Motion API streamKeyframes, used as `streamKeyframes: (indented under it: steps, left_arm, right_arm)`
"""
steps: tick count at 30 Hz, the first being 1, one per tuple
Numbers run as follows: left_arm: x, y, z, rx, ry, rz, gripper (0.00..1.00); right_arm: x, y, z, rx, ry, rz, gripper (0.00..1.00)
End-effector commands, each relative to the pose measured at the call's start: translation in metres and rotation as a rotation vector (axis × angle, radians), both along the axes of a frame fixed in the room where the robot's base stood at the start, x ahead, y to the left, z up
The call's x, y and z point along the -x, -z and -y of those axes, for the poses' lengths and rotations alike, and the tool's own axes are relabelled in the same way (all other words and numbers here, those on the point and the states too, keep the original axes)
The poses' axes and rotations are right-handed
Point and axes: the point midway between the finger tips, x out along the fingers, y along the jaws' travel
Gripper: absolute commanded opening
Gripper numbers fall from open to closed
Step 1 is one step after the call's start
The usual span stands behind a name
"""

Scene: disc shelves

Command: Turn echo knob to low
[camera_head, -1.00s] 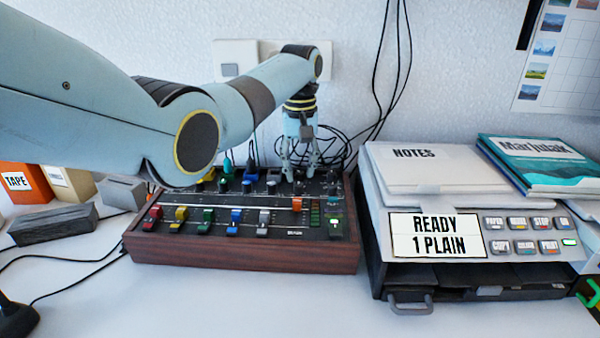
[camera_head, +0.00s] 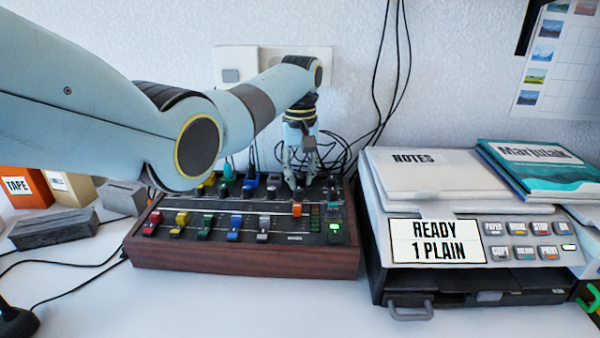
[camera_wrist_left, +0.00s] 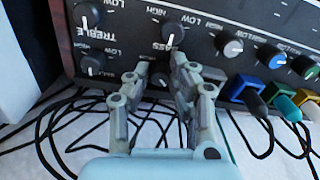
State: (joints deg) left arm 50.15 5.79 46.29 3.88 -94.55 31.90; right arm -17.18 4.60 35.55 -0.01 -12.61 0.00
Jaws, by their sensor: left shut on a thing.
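The mixer (camera_head: 240,258) is a dark panel in a wooden case, with knobs, coloured faders and plugs. My left gripper (camera_head: 300,186) comes down on its back right part. In the left wrist view my left gripper (camera_wrist_left: 168,70) is shut on a small knob (camera_wrist_left: 159,79) at the panel's back edge. The fingers cover most of this knob and its label, so I cannot read echo or its setting. Near it are the bass knob (camera_wrist_left: 171,40), the treble knob (camera_wrist_left: 88,17) and another dark knob (camera_wrist_left: 93,65). My right gripper is not in view.
A printer (camera_head: 530,225) with a notes stack (camera_head: 430,175) stands close to the mixer's right. Black cables hang behind the mixer, and coloured plugs (camera_wrist_left: 240,86) sit along its back edge. A grey block (camera_head: 52,228) lies at left. The white table in front is clear.

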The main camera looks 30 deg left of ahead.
Motion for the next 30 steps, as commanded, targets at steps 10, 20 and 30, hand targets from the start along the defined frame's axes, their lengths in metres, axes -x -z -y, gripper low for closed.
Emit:
streamKeyframes:
  steps: [10, 20, 30]
  left_arm:
    - [-0.001, -0.005, 0.0, -0.001, -0.219, 0.001, 0.0]
    - [-0.001, -0.003, 0.0, -0.001, -0.415, 0.002, 0.0]
    - [-0.002, -0.002, 0.0, -0.001, -0.491, 0.004, 0.0]
  right_arm:
    - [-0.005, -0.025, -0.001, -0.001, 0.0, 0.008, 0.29]
    - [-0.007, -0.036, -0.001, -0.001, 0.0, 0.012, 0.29]
    - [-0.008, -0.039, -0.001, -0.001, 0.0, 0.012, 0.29]
